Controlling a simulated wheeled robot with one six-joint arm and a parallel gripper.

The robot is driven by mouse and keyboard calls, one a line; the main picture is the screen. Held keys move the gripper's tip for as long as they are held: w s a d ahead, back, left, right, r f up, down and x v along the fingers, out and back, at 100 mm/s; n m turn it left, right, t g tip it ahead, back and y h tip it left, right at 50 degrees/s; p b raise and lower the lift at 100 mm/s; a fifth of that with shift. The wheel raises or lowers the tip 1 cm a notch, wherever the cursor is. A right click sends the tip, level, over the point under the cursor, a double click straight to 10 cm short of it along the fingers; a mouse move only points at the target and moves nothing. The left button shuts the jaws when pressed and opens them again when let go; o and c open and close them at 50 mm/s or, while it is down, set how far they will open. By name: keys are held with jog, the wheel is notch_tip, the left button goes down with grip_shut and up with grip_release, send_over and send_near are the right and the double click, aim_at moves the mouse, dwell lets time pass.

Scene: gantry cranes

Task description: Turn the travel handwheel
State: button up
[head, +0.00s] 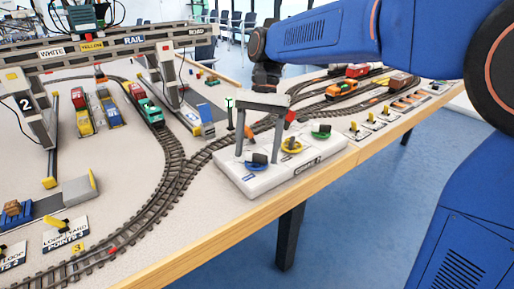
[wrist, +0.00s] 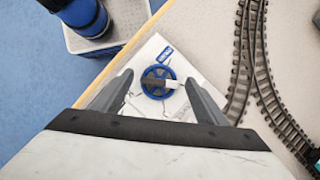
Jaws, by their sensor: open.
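A white control console (head: 285,176) at the table's front edge bears a blue handwheel (head: 251,169), a yellow handwheel (head: 292,146) and a green handwheel (head: 321,133). Their labels are too small to read, so I cannot tell which is travel. My gripper (head: 257,158) is open and points down over the blue wheel. In the wrist view, the blue handwheel (wrist: 150,88) shows between the spread fingertips of my gripper (wrist: 158,76). A dark bar and a pale piece lie across the wheel. I see no clear contact between the fingers and the wheel.
Model railway track (head: 168,172) curves past the console on its left. Gantry cranes (head: 36,105) and several wagons (head: 84,118) stand behind it. Yellow point levers (head: 372,118) line the table to the right. Blue floor (head: 350,215) lies beyond the wooden edge.

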jog(key=c, duration=1.1)
jog(key=shift+o, duration=0.2)
jog(key=n+h, duration=0.1)
jog(key=n, duration=0.2)
jog(key=n+h, duration=0.1)
jog(key=n, duration=0.2)
jog(key=shift+a+n+h, duration=0.2)
jog(key=shift+n+h, duration=0.1)
jog(key=n+h, duration=0.1)
jog(key=n, duration=0.2)
jog(key=shift+n, duration=0.3)
jog(key=shift+a+n+t+h, duration=0.1)
jog(key=shift+n+t+h, duration=0.55)
jog(key=shift+n, duration=1.15)
